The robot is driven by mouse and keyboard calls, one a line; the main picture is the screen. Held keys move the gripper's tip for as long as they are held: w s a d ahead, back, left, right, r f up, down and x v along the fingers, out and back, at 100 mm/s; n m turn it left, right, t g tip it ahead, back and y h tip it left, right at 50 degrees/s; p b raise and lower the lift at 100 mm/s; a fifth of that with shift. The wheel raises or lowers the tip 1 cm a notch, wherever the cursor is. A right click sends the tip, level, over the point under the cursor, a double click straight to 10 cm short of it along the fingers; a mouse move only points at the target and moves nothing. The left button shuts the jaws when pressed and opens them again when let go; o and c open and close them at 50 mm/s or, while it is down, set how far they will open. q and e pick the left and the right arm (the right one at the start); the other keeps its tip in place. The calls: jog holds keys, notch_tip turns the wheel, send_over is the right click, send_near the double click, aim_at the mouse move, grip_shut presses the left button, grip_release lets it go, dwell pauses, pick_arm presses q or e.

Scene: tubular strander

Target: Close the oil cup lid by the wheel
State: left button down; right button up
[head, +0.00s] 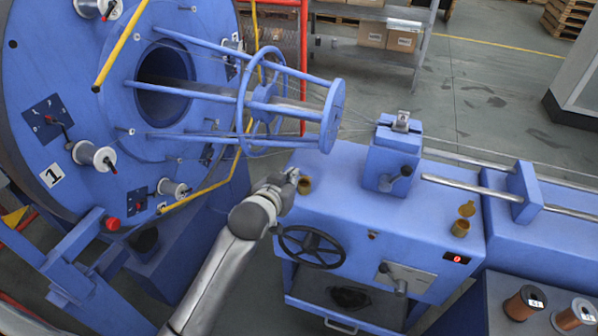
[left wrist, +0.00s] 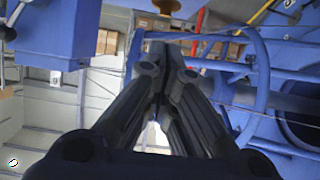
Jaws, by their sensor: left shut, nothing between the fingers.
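A small brass oil cup (head: 305,186) stands on the blue machine top, behind the black handwheel (head: 312,247). My left gripper (head: 292,176) is just left of this cup and very close to it; I cannot tell whether they touch. Its lid cannot be made out clearly beside the gripper. In the left wrist view my left gripper's fingers (left wrist: 165,50) are together with nothing between them. A brass part, likely the cup, shows at the top edge of that view (left wrist: 164,6). My right gripper is in neither view.
A second brass oil cup (head: 460,228) with its lid (head: 467,209) raised stands farther right. A blue block (head: 391,160) rises from the machine top. The blue strander cage (head: 265,105) with its ring hangs behind and above my gripper. The machine top between the cups is mostly clear.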

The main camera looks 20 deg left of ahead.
pick_arm(q)
jog(key=x, duration=0.9)
jog(key=shift+w+d+f+p, duration=0.1)
jog(key=shift+w+f+p, duration=0.05)
jog(key=shift+w+p, duration=0.2)
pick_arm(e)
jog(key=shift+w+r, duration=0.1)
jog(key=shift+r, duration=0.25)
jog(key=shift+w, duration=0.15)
pick_arm(q)
jog(key=shift+f, duration=0.1)
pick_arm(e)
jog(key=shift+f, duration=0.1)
